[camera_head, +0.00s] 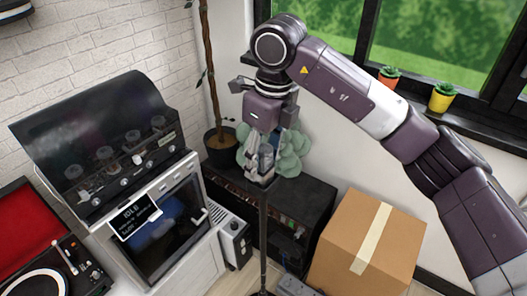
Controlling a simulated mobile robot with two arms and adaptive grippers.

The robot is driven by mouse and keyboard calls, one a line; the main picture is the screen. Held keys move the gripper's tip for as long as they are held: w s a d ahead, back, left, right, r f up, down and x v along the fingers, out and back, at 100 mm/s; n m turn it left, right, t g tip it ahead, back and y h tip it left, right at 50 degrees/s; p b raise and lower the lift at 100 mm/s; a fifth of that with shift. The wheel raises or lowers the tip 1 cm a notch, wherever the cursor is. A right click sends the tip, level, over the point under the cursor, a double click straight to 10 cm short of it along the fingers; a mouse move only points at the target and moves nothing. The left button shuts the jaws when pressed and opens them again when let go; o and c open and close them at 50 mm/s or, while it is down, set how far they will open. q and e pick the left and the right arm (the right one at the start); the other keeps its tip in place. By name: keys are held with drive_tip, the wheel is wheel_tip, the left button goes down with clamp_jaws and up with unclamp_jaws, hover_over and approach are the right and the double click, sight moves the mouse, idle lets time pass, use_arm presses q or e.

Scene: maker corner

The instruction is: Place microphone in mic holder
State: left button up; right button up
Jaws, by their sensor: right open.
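A thin dark stand pole (263,232) rises in the middle of the view, with its upper end at my right gripper (261,170). My right arm comes in from the right, and its gripper points down over the top of the stand. The gripper is open. A small grey shape between and behind the fingers may be the microphone or its holder; the fingers cover it and I cannot tell which, nor whether the microphone is seated. My left gripper is not in view.
A cardboard box (340,240) stands to the right of the pole. A black cabinet (310,190) and a leafy plant (290,158) are behind it. A machine with a black hood (85,125) and a turntable (50,272) stand at left. Small pots line the windowsill.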

drive_tip(key=r+b, duration=0.1)
drive_tip(key=r, duration=0.2)
drive_tip(key=r+b, duration=0.1)
drive_tip(key=r, duration=0.3)
drive_tip(key=d+r, duration=0.1)
drive_tip(key=r, duration=0.3)
drive_tip(key=shift+s+b, duration=0.35)
drive_tip(key=shift+b, duration=0.05)
drive_tip(key=shift+r, duration=0.6)
